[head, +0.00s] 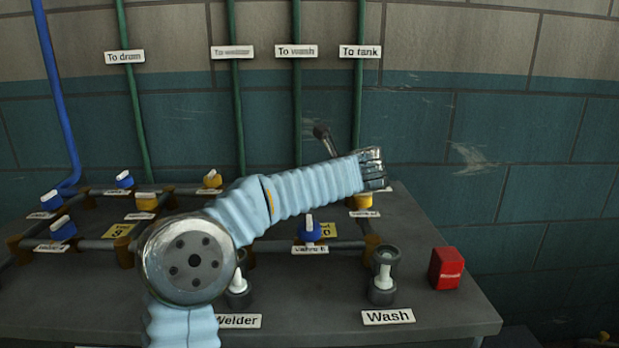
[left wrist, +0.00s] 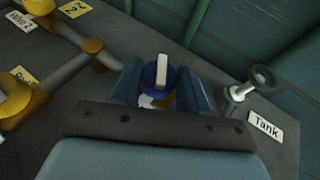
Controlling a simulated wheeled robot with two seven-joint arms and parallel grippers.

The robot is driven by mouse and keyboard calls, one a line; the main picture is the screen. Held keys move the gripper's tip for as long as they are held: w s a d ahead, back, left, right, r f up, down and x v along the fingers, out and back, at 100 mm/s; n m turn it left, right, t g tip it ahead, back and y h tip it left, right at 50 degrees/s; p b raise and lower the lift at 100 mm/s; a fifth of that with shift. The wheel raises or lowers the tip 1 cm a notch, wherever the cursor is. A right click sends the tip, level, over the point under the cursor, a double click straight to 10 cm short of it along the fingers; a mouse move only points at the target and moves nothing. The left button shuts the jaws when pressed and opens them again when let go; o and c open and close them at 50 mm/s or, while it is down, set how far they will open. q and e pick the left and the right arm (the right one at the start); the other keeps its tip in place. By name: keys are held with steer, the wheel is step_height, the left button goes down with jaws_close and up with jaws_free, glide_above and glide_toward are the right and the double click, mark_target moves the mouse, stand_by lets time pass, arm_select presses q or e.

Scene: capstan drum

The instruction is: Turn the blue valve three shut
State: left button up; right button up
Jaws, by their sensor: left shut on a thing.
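In the left wrist view a blue valve (left wrist: 150,74) with a white bar handle (left wrist: 161,65) sits between the fingers of my left gripper (left wrist: 162,84). The fingers are shut on it from both sides. The handle runs nearly up and down in that picture. The valve's label is mostly covered, so its number cannot be read. In the head view my left forearm crosses the middle of the bench and hides this valve and the fingers. My right gripper is in neither view.
The outlet marked Tank (left wrist: 242,90) stands close right of the held valve. Other blue valves (head: 310,230) and yellow valves (head: 146,201) sit along the pipes. The Wash outlet (head: 383,275) and a red box (head: 446,268) stand on the right.

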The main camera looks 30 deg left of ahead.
arm_select(q)
steer(key=shift+s+a+f+m+t+h+b, duration=0.15)
steer(key=shift+f+m+t+h+b, duration=0.2)
steer(key=shift+m+t+b, duration=0.55)
steer(key=shift+r+m+t+h+b, duration=0.2)
steer(key=shift+m+t+h+b, duration=0.2)
steer(key=shift+m+h+b, duration=0.2)
steer(key=shift+s+r+m+t+h, duration=0.1)
steer(key=shift+m+t+h, duration=0.35)
steer(key=shift+m+t, duration=0.05)
steer(key=shift+a+m+t+h, duration=0.1)
steer(key=shift+m+t+h, duration=0.4)
steer(key=shift+m+h, duration=0.3)
steer(key=o, duration=1)
